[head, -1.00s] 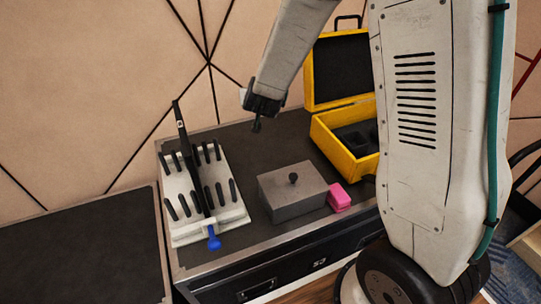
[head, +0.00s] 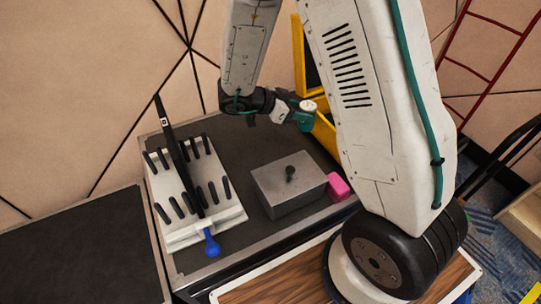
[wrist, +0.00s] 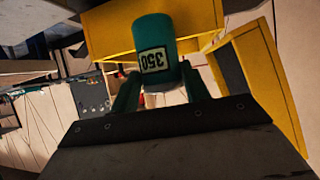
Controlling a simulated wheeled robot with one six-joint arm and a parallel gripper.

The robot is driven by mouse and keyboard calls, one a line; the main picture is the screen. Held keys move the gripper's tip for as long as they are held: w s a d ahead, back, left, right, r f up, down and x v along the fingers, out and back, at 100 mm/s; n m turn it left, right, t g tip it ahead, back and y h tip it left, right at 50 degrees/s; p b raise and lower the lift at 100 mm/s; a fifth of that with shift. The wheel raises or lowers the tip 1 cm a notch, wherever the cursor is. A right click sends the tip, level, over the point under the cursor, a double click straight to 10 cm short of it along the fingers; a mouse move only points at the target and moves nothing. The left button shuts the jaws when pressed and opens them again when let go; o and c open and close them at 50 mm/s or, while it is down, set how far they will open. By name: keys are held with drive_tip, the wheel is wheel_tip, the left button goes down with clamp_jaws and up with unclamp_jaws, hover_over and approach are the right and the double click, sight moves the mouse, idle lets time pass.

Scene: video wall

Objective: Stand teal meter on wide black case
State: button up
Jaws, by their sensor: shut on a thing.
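The teal meter (head: 303,119) is between the fingers of my gripper (head: 291,109), held in the air in front of the yellow case. In the wrist view the teal meter (wrist: 155,42) shows a pale label reading 350, and my gripper (wrist: 160,92) is shut on it from both sides. A black case with metal edging (head: 240,146) stands below, with bare top at its back middle. Another dark top (head: 80,245) lies at the left. I cannot tell for sure which of the two is the wide black case.
On the middle case are a white rack (head: 175,238) with black pegs, a blue-ended tool (head: 211,243), a grey metal box (head: 290,187) with a knob and a pink block (head: 339,186). The open yellow case (head: 325,130) is partly hidden behind my arm.

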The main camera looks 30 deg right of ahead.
sight(301, 129)
drive_tip(key=shift+m+g, duration=0.4)
drive_tip(key=f, duration=0.2)
drive_tip(key=s+f, duration=0.1)
drive_tip(key=f, duration=0.2)
drive_tip(key=shift+s+a+f, duration=0.15)
drive_tip(key=shift+f, duration=2.45)
drive_tip(key=shift+f, duration=0.15)
drive_tip(key=o, duration=1.3)
